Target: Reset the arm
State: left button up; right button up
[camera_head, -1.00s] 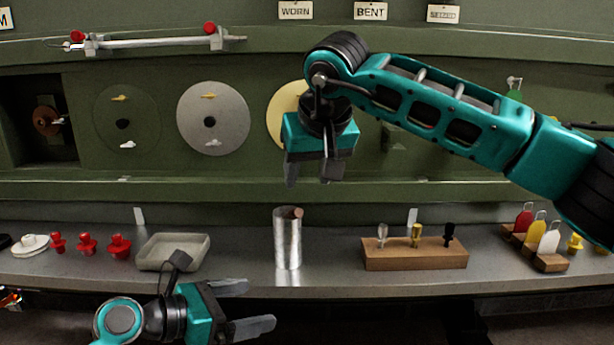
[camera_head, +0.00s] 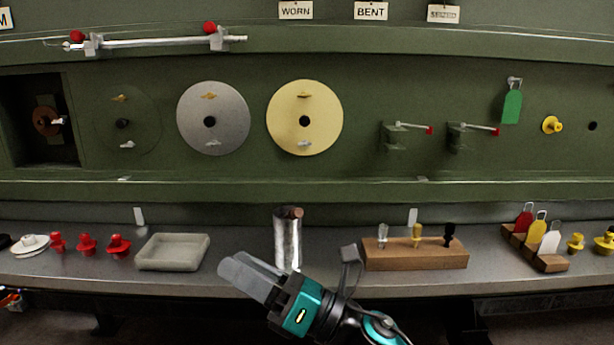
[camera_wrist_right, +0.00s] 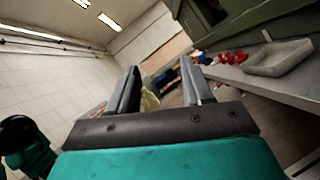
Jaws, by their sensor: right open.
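My right gripper (camera_head: 246,275) is low at the bottom middle of the head view, its fingers pointing left in front of the bench edge. Its two grey fingers stand apart with nothing between them, as the right wrist view (camera_wrist_right: 159,82) also shows. Its teal wrist comes in from the bottom edge. My left gripper is out of the head view. A metal cylinder (camera_head: 287,245) stands on the bench behind the right gripper, and its lower part is close to the fingers in the picture.
The bench (camera_head: 336,255) holds a grey tray (camera_head: 172,252), red knobs (camera_head: 87,244), a wooden block with small tools (camera_head: 415,255) and a tag rack (camera_head: 550,262). The green panel carries a silver disc (camera_head: 213,118), a yellow disc (camera_head: 305,117) and a green tag (camera_head: 512,106).

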jog(key=d+f+m+t+h, duration=0.5)
jog(key=d+f+m+h, duration=0.3)
jog(key=m, duration=0.7)
jog(key=d+f+m+t+h, duration=0.55)
jog(key=d+f+m, duration=0.25)
jog(key=f+m, duration=0.45)
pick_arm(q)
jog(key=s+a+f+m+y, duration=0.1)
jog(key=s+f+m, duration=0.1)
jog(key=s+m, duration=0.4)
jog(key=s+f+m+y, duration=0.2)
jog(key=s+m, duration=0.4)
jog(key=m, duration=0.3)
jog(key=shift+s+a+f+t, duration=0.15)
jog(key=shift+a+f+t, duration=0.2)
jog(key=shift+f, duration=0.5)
pick_arm(e)
jog(key=s+d+f+m+g+h, duration=0.6)
jog(key=s+d+f+m, duration=0.4)
jog(key=s+f+m, duration=0.4)
jog(key=shift+s, duration=0.55)
jog(key=shift+o, duration=0.2)
